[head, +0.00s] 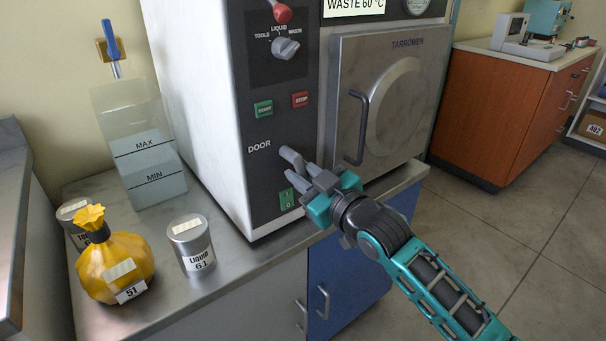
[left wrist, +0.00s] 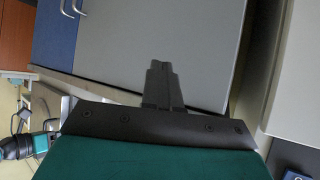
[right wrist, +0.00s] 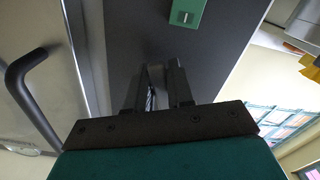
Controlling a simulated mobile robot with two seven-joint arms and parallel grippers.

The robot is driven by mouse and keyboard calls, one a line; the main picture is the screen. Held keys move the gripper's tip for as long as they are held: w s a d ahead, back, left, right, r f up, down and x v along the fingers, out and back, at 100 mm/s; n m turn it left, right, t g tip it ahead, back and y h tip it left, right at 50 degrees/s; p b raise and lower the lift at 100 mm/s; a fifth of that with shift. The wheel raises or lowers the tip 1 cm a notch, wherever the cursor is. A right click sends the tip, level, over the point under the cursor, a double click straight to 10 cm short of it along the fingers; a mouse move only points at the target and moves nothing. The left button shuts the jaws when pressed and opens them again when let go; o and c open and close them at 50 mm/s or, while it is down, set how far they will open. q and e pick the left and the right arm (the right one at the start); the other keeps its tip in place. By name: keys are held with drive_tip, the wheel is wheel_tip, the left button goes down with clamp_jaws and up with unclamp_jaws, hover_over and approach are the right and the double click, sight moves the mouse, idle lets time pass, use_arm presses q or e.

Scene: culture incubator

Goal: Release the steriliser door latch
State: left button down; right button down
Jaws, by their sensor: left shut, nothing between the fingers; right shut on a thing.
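The steriliser (head: 355,100) stands on the bench with its square metal door (head: 400,105) closed and a dark bar handle (head: 357,130) on it. The grey door latch lever (head: 291,157) sits on the dark panel beside the word DOOR. My right gripper (head: 312,177) is shut on the latch lever. In the right wrist view the latch (right wrist: 152,92) shows as a grey strip between its fingers, mostly hidden. My left gripper (left wrist: 160,68) is shut and empty in front of the cabinet doors below the bench; it is not seen in the head view.
A yellow tied bag (head: 113,265), a liquid can (head: 191,245) and another can stand on the bench at left. A clear tank (head: 145,170) stands behind them. A green power switch (head: 287,199) lies just below the latch. Open floor lies at right.

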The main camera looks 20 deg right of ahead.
drive_tip(key=m+p, duration=0.1)
drive_tip(key=p, duration=0.1)
drive_tip(key=a+m+p, duration=0.1)
drive_tip(key=m+p, duration=0.1)
drive_tip(key=shift+s+r+p, duration=0.1)
drive_tip(key=shift+s+p, duration=0.1)
drive_tip(key=shift+p, duration=0.2)
drive_tip(key=shift+a+f+m, duration=0.25)
drive_tip(key=shift+m, duration=0.35)
drive_tip(key=c, duration=1.1)
unclamp_jaws()
drive_tip(key=shift+s+p, duration=0.15)
drive_tip(key=shift+p, duration=0.15)
drive_tip(key=p+v, duration=0.1)
drive_tip(key=v, duration=1.1)
drive_tip(key=shift+s+d, duration=0.2)
drive_tip(key=shift+s, duration=0.15)
